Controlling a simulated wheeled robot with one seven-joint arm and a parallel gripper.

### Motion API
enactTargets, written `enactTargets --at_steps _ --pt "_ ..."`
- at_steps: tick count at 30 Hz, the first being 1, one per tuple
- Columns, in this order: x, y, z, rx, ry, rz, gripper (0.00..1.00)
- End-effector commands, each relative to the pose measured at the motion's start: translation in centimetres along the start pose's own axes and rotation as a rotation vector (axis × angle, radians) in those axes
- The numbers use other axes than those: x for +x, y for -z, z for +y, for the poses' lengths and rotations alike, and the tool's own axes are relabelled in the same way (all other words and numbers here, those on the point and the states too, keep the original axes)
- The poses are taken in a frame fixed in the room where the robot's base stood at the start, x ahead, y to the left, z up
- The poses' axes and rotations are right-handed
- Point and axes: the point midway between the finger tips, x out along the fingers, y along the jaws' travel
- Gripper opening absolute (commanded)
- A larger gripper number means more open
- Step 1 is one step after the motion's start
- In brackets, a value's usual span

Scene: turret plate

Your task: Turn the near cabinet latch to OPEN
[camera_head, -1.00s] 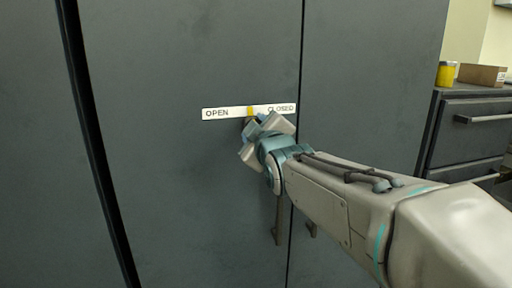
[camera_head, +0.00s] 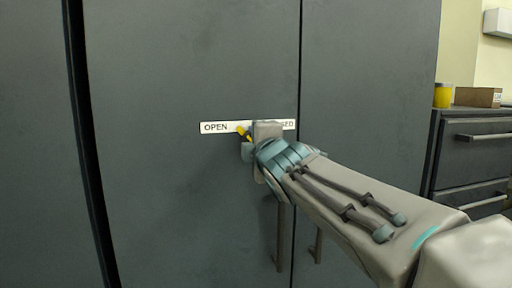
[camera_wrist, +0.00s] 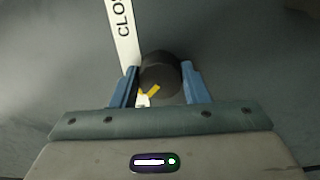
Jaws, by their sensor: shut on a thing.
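The near cabinet latch (camera_wrist: 160,75) is a dark round knob with a yellow pointer. In the head view its yellow pointer (camera_head: 241,130) tilts up and left, at the right end of the word OPEN on the white label (camera_head: 214,127). My gripper (camera_wrist: 160,88) is shut on the latch, with one blue finger on each side of the knob. In the head view my gripper (camera_head: 248,147) covers part of the word CLOSED and most of the knob.
The latch is on a grey cabinet door (camera_head: 180,200). Two vertical handles (camera_head: 280,235) hang below, beside the door seam. A drawer unit (camera_head: 475,140) with a yellow can (camera_head: 443,96) and a cardboard box (camera_head: 479,97) stands at the right.

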Motion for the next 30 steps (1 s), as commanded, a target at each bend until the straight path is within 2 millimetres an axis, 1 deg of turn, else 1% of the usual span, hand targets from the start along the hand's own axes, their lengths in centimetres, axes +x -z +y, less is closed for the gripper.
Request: enactTargets --at_steps 16,17,18,19,30 --pt "0.01 0.08 0.07 -0.025 -0.001 0.002 0.18" --pt "0.01 0.08 0.07 -0.025 -0.001 0.002 0.47" --pt "0.01 0.08 0.07 -0.025 -0.001 0.002 0.58" --pt "0.01 0.07 0.07 -0.025 -0.001 0.002 0.63" --pt "-0.27 0.02 0.13 -0.024 0.000 0.002 0.63"
